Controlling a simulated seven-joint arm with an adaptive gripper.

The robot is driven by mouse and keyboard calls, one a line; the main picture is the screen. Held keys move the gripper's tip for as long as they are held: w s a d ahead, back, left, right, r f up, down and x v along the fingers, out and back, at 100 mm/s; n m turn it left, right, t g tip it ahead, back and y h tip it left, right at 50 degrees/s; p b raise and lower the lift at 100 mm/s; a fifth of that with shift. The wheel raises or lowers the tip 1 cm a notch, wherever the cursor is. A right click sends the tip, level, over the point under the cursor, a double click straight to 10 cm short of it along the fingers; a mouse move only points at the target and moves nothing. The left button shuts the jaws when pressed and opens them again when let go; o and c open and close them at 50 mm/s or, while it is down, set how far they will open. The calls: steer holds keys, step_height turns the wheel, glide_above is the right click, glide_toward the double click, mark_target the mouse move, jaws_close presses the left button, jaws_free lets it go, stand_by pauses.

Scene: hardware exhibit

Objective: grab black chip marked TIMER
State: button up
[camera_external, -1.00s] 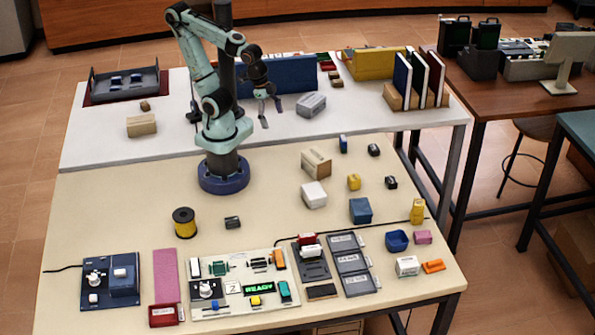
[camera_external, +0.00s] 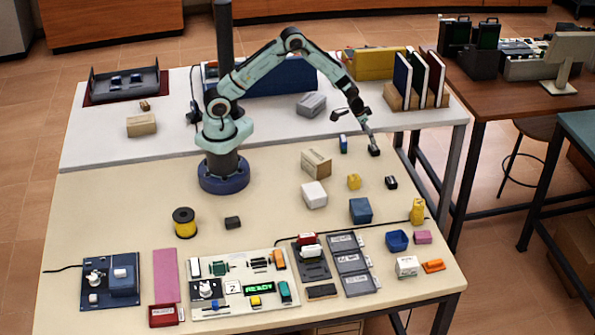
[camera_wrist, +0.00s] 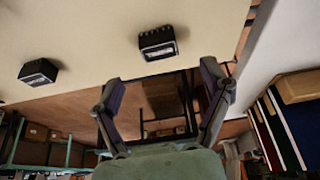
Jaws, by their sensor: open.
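My gripper (camera_external: 355,128) is open and empty over the right back of the cream table; its two fingers are spread in the wrist view (camera_wrist: 163,92). A small black chip (camera_external: 375,153) lies close by, near the table's right edge. In the wrist view this chip (camera_wrist: 158,43) is just beyond the fingertips, not between them, with pale marking on one side that I cannot read. A second black chip (camera_external: 391,183) lies nearer the front and shows at left in the wrist view (camera_wrist: 38,72). A third dark block (camera_external: 232,222) lies near the yellow spool. I cannot tell which is marked TIMER.
A blue block (camera_external: 343,144) stands left of the nearest chip, with a yellow block (camera_external: 354,181) and a cardboard box (camera_external: 316,162) farther front-left. Book-like panels (camera_external: 420,78) stand on the white table behind. The cream surface between the two right-hand chips is clear.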

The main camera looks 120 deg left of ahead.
mark_target(374, 147)
steer(key=x, duration=0.6)
steer(key=shift+w+f, duration=0.1)
steer(key=shift+f, duration=0.05)
steer(key=c, duration=1.1)
